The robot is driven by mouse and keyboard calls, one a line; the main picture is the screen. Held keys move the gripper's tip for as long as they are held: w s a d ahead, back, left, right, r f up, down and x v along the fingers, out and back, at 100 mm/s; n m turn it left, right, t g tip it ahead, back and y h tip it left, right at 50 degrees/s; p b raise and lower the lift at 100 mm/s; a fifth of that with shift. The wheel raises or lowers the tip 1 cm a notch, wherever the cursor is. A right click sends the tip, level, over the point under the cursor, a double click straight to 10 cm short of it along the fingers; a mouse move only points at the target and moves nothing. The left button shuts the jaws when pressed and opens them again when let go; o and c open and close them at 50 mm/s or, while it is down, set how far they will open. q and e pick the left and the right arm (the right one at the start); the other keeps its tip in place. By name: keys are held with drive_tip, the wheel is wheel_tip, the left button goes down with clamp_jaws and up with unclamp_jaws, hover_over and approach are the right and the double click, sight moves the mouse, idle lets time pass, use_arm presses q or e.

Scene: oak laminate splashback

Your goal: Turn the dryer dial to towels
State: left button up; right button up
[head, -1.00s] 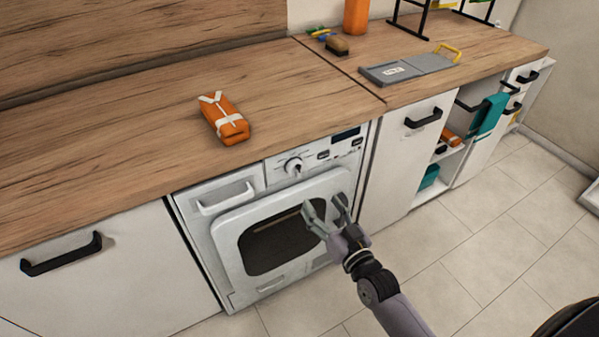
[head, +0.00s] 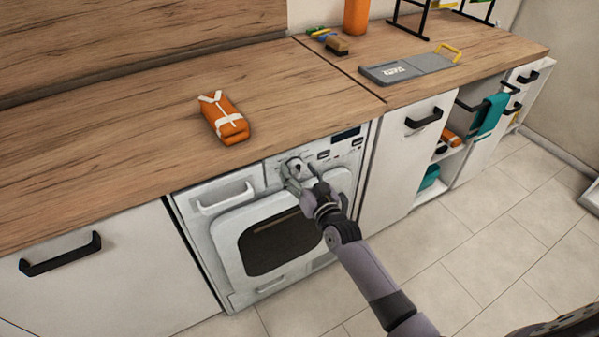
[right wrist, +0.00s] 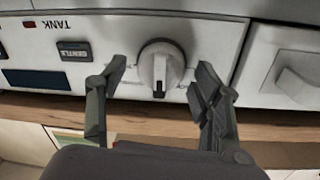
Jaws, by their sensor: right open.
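The dryer (head: 222,240) is a white front-loading machine under the wooden worktop. Its round dial (right wrist: 160,66) shows in the right wrist view, with a dark pointer mark directed down in that picture, toward the worktop edge. My right gripper (right wrist: 160,73) is open, with one finger on each side of the dial and gaps visible between fingers and knob. In the head view my right gripper (head: 293,176) is at the control panel and largely hides the dial. The towels label cannot be read. My left gripper is not in view.
The worktop (head: 120,160) overhangs just above the panel. An orange strapped pouch (head: 224,118) lies on it. A grey board with a yellow handle (head: 408,67) lies farther right. A drawer handle (head: 226,198) is left of the dial. The floor in front is clear.

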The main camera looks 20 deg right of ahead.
drive_tip(key=shift+c, duration=0.2)
drive_tip(key=c, duration=1.1)
drive_tip(key=shift+m, duration=0.4)
drive_tip(key=m+p, duration=0.1)
drive_tip(key=m, duration=0.2)
drive_tip(key=shift+r, duration=0.1)
drive_tip(key=m, duration=0.3)
drive_tip(key=shift+d, duration=0.15)
drive_tip(key=m, duration=0.4)
drive_tip(key=shift+m+g, duration=0.3)
drive_tip(key=shift+m, duration=0.1)
drive_tip(key=shift+d+f+m+y+b, duration=0.15)
drive_tip(key=shift+m+y+b, duration=0.3)
drive_tip(key=shift+m, duration=1.45)
